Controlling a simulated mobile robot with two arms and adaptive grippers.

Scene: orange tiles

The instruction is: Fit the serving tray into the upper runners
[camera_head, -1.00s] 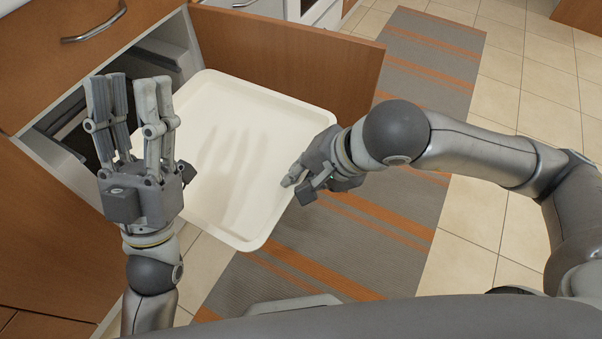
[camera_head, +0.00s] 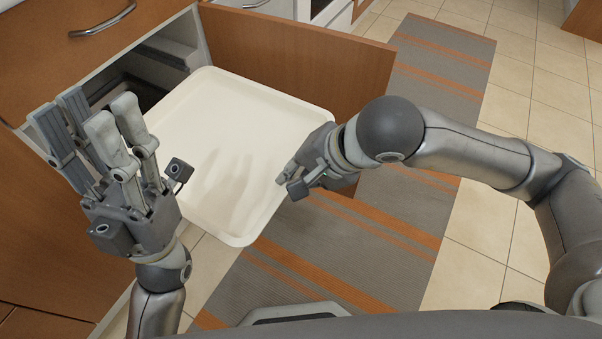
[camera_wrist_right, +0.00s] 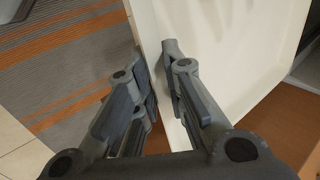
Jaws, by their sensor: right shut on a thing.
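The cream serving tray (camera_head: 235,125) is held roughly level in front of the open cabinet (camera_head: 187,28), its far left end at the opening. I cannot tell whether that end is inside. My right gripper (camera_head: 287,190) is shut on the tray's near right rim; in the right wrist view, its fingers (camera_wrist_right: 157,75) sit on either side of the tray's edge (camera_wrist_right: 215,45). My left gripper (camera_head: 92,118) is open and empty, left of the tray, in front of the opening. It hides part of the opening. Pale ledges, perhaps runners (camera_head: 168,50), show inside the cabinet; the lower ones are hidden.
The open wooden door (camera_head: 300,65) stands right behind the tray. A wooden drawer front with a metal handle (camera_head: 104,20) is above the opening. A grey and orange striped rug (camera_head: 405,215) covers the tiled floor (camera_head: 545,90). The floor to the right is clear.

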